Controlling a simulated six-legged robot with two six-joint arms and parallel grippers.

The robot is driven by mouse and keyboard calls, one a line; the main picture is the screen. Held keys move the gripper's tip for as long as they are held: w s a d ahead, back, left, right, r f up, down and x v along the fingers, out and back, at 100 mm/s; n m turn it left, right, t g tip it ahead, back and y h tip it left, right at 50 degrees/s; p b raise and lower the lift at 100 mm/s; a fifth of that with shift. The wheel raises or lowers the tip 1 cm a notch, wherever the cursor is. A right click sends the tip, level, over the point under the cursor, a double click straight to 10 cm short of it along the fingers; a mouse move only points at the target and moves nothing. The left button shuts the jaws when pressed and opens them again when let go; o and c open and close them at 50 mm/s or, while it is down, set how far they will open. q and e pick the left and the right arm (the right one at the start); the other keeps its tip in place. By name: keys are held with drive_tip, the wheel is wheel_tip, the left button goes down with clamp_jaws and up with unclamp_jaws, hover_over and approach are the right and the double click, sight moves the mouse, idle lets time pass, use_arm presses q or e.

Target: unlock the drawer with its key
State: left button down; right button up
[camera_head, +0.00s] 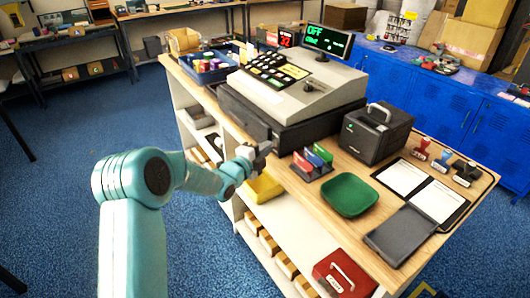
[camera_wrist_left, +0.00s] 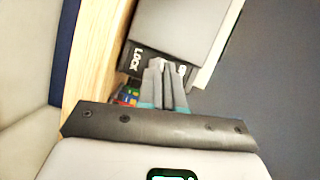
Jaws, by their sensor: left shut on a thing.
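The cash register (camera_head: 290,90) stands on the wooden counter, with the black cash drawer (camera_head: 300,132) under it. My left gripper (camera_head: 266,148) is at the drawer's front face. In the left wrist view my left gripper (camera_wrist_left: 166,72) has its fingers close together, pointing at the black drawer front (camera_wrist_left: 143,58), which bears the word LOCK. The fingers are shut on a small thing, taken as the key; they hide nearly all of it. I cannot tell whether its tip is in the lock. My right gripper is not in view.
Close by on the counter are a rack of red, blue and green pieces (camera_head: 313,161), a green tray (camera_head: 349,195) and a black box with a handle (camera_head: 376,132). Shelves with a yellow item (camera_head: 262,188) are below.

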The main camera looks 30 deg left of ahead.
use_arm(q)
drive_tip(key=shift+w+a+r+n+g+h+p, duration=0.15)
drive_tip(key=shift+n+g+h+p, duration=0.7)
drive_tip(key=shift+n+p, duration=1.45)
drive_tip(key=shift+s+a+r+n+g+h+p, duration=0.15)
drive_tip(key=shift+n+g+h+p, duration=1)
drive_tip(key=shift+p, duration=2)
drive_tip(key=shift+w+a+r+n+g+h+p, duration=0.15)
drive_tip(key=shift+n+g+h+p, duration=0.3)
drive_tip(key=shift+n+p, duration=2)
drive_tip(key=shift+f+p, duration=0.1)
drive_tip(key=shift+p, duration=0.2)
drive_tip(key=c, duration=1.3)
unclamp_jaws()
drive_tip(key=shift+h, duration=0.25)
